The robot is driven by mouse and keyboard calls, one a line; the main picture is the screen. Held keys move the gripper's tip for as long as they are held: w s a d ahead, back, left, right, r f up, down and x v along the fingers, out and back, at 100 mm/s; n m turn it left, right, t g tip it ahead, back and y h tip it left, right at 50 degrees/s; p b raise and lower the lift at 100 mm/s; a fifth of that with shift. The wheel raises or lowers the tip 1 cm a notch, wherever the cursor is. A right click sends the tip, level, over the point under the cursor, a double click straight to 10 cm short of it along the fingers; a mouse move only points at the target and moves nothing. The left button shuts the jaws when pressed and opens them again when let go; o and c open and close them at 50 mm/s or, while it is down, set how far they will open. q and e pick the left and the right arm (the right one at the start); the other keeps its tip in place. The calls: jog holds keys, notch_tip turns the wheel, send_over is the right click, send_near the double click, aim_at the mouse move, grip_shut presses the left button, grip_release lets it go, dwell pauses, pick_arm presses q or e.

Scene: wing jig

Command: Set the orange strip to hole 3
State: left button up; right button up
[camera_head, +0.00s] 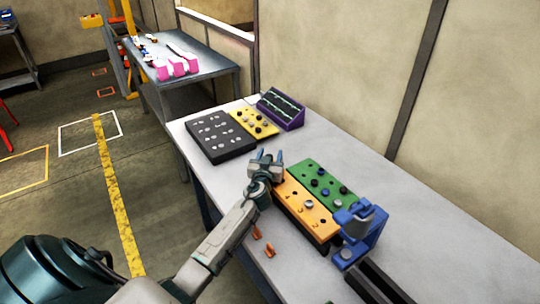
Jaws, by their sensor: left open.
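The orange strip (308,210) lies on the pale bench, a long block with several dark holes and small orange and dark pieces along its top. A green strip (322,183) with dark round knobs lies right alongside it. My left gripper (267,157) is open with its two blue fingertips apart and nothing seen between them. It is at the far left end of the orange strip and hides part of that end. I cannot tell whether it touches the strip. Hole numbers are too small to read. My right gripper is not in view.
A blue fixture (360,234) stands at the strips' near end, with a dark rail (378,284) beside it. Two small orange pieces (264,243) lie near the bench's left edge. A black tray (219,147), yellow block (253,123) and purple rack (281,109) stand farther back.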

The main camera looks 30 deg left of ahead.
aim_at(300, 193)
pick_arm(q)
grip_shut()
jog(key=shift+s+d+f, duration=0.15)
jog(key=shift+s+d, duration=0.05)
jog(key=shift+d, duration=0.3)
jog(key=s+d+b, duration=0.1)
jog(key=d, duration=0.3)
jog(key=s+d+b, duration=0.2)
jog(key=d, duration=0.2)
jog(key=s+d+b, duration=0.2)
jog(key=d, duration=0.3)
jog(key=shift+s, duration=0.2)
jog(key=shift+s+d+b, duration=0.3)
jog(key=shift+d+b, duration=0.15)
jog(key=shift+d, duration=0.2)
grip_release()
